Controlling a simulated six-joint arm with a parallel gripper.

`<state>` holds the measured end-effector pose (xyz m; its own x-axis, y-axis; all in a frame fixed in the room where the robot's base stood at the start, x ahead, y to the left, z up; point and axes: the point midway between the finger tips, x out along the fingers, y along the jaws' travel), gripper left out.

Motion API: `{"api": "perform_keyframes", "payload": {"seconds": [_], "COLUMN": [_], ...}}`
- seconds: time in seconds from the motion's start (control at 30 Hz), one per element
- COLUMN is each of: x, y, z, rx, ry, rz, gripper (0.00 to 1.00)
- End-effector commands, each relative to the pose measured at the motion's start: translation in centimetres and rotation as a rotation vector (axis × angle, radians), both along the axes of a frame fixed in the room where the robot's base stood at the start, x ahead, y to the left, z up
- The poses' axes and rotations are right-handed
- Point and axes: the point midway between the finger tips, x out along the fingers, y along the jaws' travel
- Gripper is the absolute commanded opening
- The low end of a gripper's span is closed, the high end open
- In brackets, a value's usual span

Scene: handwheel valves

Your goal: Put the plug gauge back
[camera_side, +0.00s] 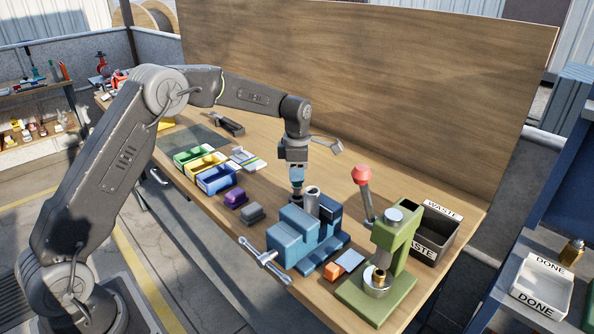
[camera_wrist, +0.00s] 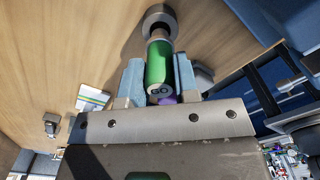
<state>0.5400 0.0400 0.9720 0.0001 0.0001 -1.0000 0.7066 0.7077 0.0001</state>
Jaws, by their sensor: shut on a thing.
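In the side view my gripper (camera_side: 297,180) points down just behind the blue vise (camera_side: 300,238), left of an upright silver cylinder (camera_side: 312,200). The gauge is hardly visible there, and its lower end is hidden.
Yellow (camera_side: 203,163), green and blue bins stand to the left, with purple (camera_side: 236,198) and grey (camera_side: 252,214) blocks nearer. A green press (camera_side: 378,280) with a red-knobbed lever and a black WASTE bin (camera_side: 440,235) stand right. A wooden back panel (camera_side: 370,90) closes the rear.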

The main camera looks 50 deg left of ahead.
Motion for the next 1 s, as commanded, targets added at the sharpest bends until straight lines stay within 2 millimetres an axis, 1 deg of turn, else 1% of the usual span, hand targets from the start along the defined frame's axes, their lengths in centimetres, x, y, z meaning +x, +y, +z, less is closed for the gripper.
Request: {"api": "perform_keyframes", "payload": {"seconds": [0.67, 0.7, 1.0], "x": [0.0, 0.0, 0.0], "y": [0.0, 0.0, 0.0], "z": [-3.1, -3.1, -3.1], "rx": [0.000, 0.000, 0.000], "ry": [0.000, -0.001, 0.000], "rz": [0.000, 0.000, 0.000], "gripper": [0.00, 0.30, 0.58]}}
